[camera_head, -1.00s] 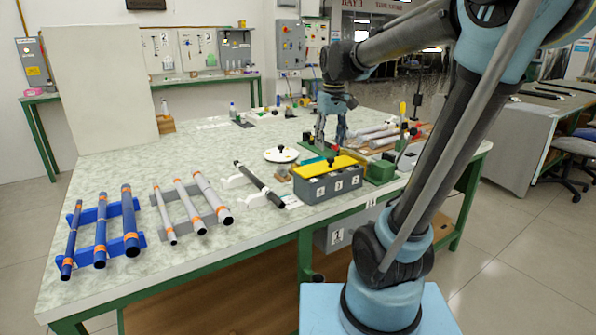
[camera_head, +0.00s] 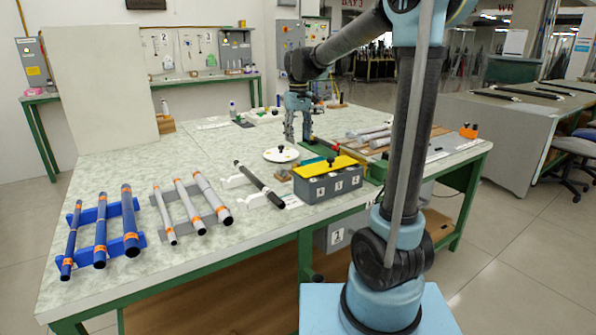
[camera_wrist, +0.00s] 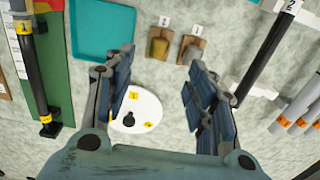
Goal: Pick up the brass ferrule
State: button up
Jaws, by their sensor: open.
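My gripper (camera_head: 298,139) is open and empty above the far middle of the table, near a white disc (camera_head: 281,154). In the wrist view my gripper (camera_wrist: 161,62) has its two fingers wide apart, with the white disc (camera_wrist: 148,108) showing below between them. Two small labelled wooden holders lie beyond the fingertips. The left holder bears a brass-yellow piece (camera_wrist: 158,47), which may be the brass ferrule; it is too small to be sure. The right holder (camera_wrist: 191,47) looks brown. No finger touches either one.
A teal tray (camera_wrist: 87,28) lies left of the holders. A dark rod (camera_head: 258,184) rests on white supports. A grey box (camera_head: 328,184) with a yellow top stands at the front edge. Grey rods (camera_head: 186,205) and blue rods (camera_head: 100,231) lie on racks at left.

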send_over(297, 164)
jog(key=f, duration=0.7)
jog(key=shift+s+d+f, duration=0.1)
jog(key=shift+s+d, duration=0.1)
jog(key=shift+s, duration=0.1)
jog(key=shift+w+a+f, duration=0.1)
jog(key=shift+w+f, duration=0.05)
jog(key=shift+f, duration=1.15)
jog(key=shift+w+a+f, duration=0.1)
jog(key=shift+w+f, duration=0.05)
jog(key=shift+f, duration=1.1)
jog(key=c, duration=0.9)
